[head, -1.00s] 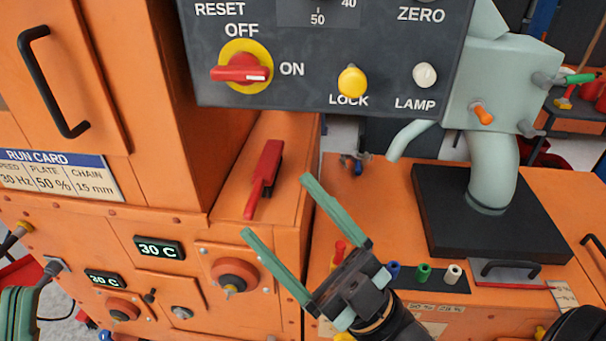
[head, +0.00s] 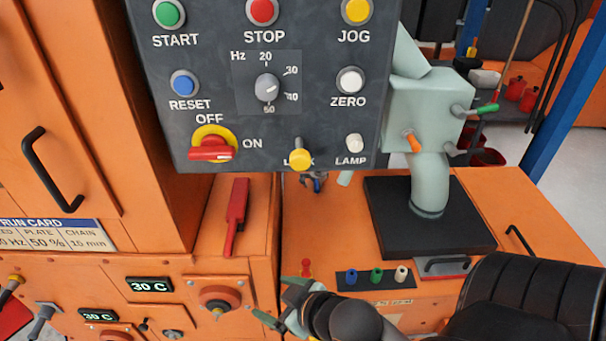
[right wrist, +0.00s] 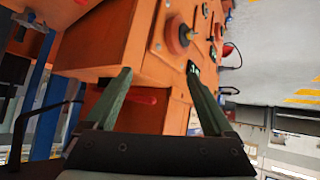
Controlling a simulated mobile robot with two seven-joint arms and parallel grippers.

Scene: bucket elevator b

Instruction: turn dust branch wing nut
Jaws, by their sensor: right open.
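No part is plainly recognisable as the dust branch wing nut. A small grey and blue fitting (head: 315,183) sits below the control panel, partly hidden by it; I cannot tell whether it is the nut. Beside it shows the end of a pale pipe (head: 344,179). The pale green box with a thick pipe (head: 428,185) stands to the right, with an orange-tipped and a green-tipped handle. My right gripper (head: 270,297) is open and empty, low in front of the orange cabinet. Its two green fingers also show apart in the right wrist view (right wrist: 158,70). My left gripper is out of view.
The dark control panel (head: 220,118) overhangs the cabinets at the upper middle. A red lever (head: 236,217) lies on the left orange ledge. Blue, green and white plugs (head: 376,276) stand at the front edge. A black plate (head: 385,210) carries the thick pipe.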

